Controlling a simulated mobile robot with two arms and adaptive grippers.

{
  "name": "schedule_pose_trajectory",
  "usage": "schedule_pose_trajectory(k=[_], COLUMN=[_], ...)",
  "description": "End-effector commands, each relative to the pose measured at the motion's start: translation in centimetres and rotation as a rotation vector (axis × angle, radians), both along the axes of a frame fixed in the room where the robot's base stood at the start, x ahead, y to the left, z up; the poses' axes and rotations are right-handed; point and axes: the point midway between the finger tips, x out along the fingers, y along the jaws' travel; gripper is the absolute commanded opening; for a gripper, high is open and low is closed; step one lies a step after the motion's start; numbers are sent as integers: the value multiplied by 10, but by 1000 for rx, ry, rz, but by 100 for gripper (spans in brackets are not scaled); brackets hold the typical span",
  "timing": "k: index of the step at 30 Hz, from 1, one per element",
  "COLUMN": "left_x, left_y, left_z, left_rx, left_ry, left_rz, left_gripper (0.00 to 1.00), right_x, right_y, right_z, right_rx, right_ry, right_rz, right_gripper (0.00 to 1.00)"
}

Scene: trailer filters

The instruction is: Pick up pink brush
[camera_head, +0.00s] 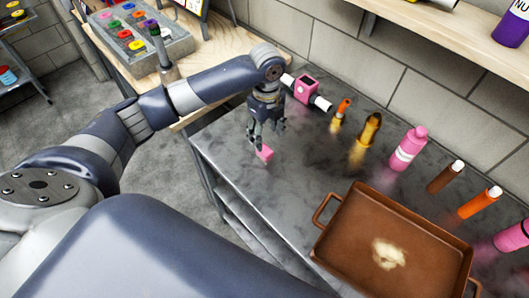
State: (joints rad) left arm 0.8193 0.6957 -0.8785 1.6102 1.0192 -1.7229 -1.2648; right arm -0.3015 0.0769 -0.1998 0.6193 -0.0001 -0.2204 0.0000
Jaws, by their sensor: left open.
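A small pink block-shaped piece (265,154), which may be the pink brush, is on the dark metal table (300,165) near its left edge. My left gripper (265,143) points down just above it, with the fingers apart. The fingertips are very close to the pink piece; I cannot tell whether they touch it. No bristles or handle can be made out. My right gripper is not in view.
A pink cube with white ends (306,90) lies behind my left gripper. Several bottles, including a pink one (408,149), stand along the back wall. A brown tray (340,222) sits at the front right. Table between them is clear.

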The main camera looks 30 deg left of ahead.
Motion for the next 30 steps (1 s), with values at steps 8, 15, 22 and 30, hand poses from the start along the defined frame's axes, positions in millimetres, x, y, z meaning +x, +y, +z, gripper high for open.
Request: schedule_pose_trajectory(k=[8, 15, 22, 30], left_x=[-1, -1, 0, 0], left_y=[0, 4, 6, 6], left_z=[-39, -61, -91, -95], left_rx=[-1, 1, 1, 0], left_ry=[1, 4, 0, -2], left_rz=[1, 3, 1, 0], left_gripper=[55, 55, 55, 55], right_x=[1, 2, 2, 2], right_y=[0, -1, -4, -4], right_z=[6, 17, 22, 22], right_rx=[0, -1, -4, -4], right_ry=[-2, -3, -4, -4], right_rz=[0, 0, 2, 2], right_gripper=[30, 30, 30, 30])
